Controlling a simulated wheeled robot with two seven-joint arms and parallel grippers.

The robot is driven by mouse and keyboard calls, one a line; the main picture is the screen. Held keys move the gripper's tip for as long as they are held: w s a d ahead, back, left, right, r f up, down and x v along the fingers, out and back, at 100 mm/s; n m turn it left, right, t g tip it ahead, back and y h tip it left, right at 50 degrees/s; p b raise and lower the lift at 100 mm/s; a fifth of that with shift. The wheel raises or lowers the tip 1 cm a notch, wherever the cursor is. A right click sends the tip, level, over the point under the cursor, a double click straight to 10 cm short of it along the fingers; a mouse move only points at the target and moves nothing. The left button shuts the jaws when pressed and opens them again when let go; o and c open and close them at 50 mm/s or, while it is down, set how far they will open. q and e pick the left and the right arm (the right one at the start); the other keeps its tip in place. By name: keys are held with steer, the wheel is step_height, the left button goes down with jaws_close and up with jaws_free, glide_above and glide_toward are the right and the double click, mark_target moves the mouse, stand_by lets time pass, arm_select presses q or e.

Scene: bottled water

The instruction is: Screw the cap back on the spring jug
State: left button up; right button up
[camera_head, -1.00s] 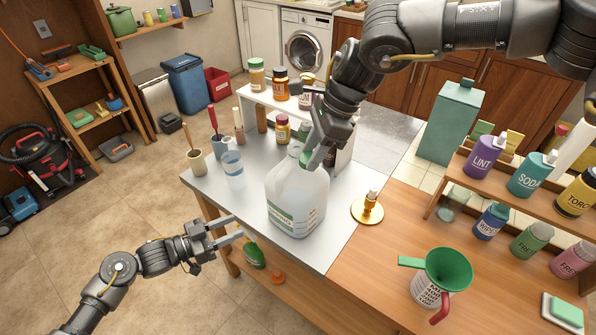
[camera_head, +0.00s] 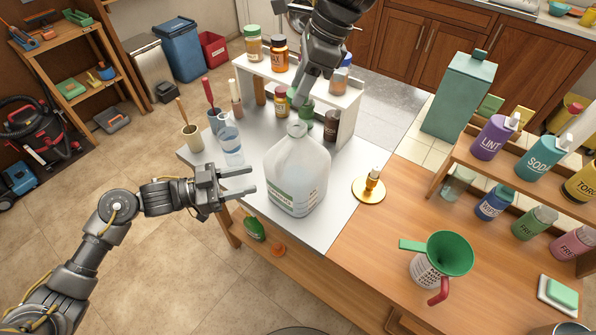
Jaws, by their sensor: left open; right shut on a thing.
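The spring jug (camera_head: 297,180), a translucent white jug with a label low on its front, stands upright on the grey part of the table. Its mouth is uncovered at the top. My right gripper (camera_head: 305,98) points down just behind and above the mouth. It is shut on the green cap (camera_head: 307,110), which is apart from the jug and partly hidden by the fingers. My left gripper (camera_head: 246,181) is open and empty, left of the jug and pointing at its side, with a small gap.
A white rack (camera_head: 345,100) with several bottles stands behind the jug. A clear cup (camera_head: 231,146) and brush holders are at the left. A gold dispenser (camera_head: 370,185) is right of the jug. A green funnel (camera_head: 449,254) sits on a mug at the front right.

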mark_target(280, 172)
arm_select(q)
steer(key=x, duration=0.9)
steer(key=shift+d, duration=0.15)
steer(key=shift+c, duration=0.2)
jaws_close()
